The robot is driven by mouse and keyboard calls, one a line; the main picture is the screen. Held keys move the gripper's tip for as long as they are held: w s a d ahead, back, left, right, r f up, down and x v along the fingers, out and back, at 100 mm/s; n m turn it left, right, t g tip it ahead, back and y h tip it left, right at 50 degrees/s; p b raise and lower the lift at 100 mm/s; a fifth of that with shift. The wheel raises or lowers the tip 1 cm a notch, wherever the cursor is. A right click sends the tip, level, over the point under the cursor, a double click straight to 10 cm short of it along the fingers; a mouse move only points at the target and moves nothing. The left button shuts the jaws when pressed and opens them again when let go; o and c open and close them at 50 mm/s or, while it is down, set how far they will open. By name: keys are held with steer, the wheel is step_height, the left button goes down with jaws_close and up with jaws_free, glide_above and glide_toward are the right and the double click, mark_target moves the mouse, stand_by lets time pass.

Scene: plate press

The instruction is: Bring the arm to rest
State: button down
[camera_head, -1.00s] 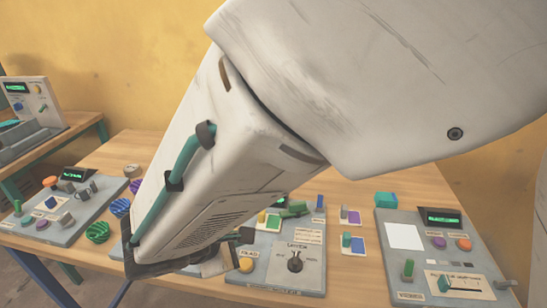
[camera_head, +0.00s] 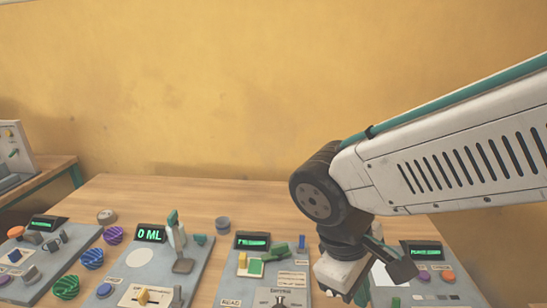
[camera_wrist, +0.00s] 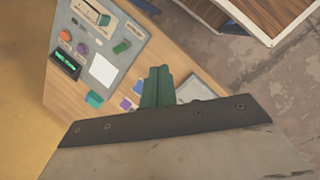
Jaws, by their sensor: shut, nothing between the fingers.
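My gripper (camera_wrist: 157,85) shows in the wrist view as green fingers held together, with nothing between them. In the head view my arm comes in from the right and bends down at a dark wrist joint. My gripper (camera_head: 362,290) hangs there over the right part of the table, above the gap between two panels, partly cut off by the lower edge. Its fingertips are hard to make out in that view.
The wooden table (camera_head: 215,198) holds several grey panels: a dispenser panel (camera_head: 150,262) reading 0 ML, a panel with a dial (camera_head: 262,275), and a right panel (camera_head: 440,285) partly behind my wrist. Striped balls (camera_head: 92,259) lie at left. The wall behind is clear.

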steer(key=s+d+r+m+y, duration=0.2)
steer(key=d+r+m, duration=0.1)
steer(key=d, duration=0.3)
steer(key=s+d+r+m+t+y, duration=0.1)
steer(key=s+d+r+m, duration=0.1)
steer(key=d+m, duration=0.4)
steer(key=shift+s+d+r+t+y, duration=0.35)
steer(key=shift+s+d, duration=0.2)
steer(key=shift+s, duration=0.3)
